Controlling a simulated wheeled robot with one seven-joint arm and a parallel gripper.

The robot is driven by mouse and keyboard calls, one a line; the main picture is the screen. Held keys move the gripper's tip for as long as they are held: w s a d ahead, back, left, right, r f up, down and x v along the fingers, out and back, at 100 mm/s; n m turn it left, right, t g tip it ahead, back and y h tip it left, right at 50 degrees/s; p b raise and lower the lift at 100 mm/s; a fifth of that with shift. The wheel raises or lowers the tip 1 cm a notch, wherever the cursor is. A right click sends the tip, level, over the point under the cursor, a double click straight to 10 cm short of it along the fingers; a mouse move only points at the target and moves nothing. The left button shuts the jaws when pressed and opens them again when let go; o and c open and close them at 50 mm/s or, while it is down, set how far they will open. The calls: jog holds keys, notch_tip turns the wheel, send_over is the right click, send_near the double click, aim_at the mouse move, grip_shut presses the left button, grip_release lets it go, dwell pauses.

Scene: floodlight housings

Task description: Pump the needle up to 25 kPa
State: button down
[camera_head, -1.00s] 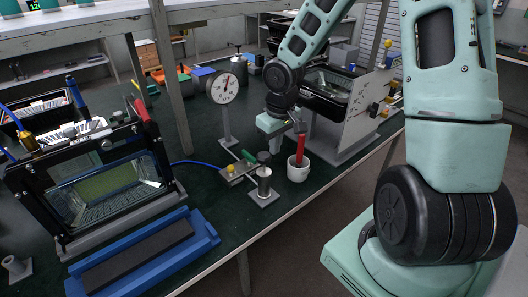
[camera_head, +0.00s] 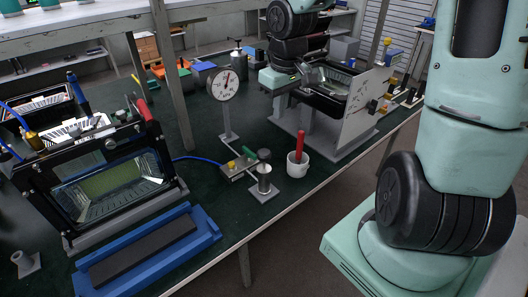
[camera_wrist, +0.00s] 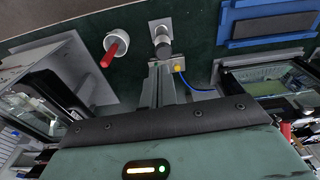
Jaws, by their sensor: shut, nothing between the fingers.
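The gauge (camera_head: 224,86) has a round white dial on a grey post, its needle pointing up and slightly right; its numbers are too small to read. The hand pump (camera_head: 264,176) stands on a small plate, its round knob above the cylinder. It also shows in the wrist view (camera_wrist: 162,40).
A red-handled tool (camera_head: 300,145) stands in a white cup (camera_head: 298,166) right of the pump. A glass-fronted housing (camera_head: 105,185) and blue tray (camera_head: 150,250) stand left. Another housing on a stand (camera_head: 350,115) is at the right. A post (camera_head: 172,80) rises behind.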

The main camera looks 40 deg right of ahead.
dwell(0.6)
jog(key=p, duration=0.9)
send_near(265, 153)
jog(key=shift+d+r, duration=0.1)
jog(key=shift+r, duration=0.2)
jog(key=shift+f+b, duration=0.15)
jog(key=shift+b, duration=0.15)
jog(key=f+b, duration=0.1)
jog(key=f, duration=0.1)
jog(key=f+b, duration=0.4)
jog(key=shift+w+f, duration=0.3)
jog(key=shift+f, duration=0.05)
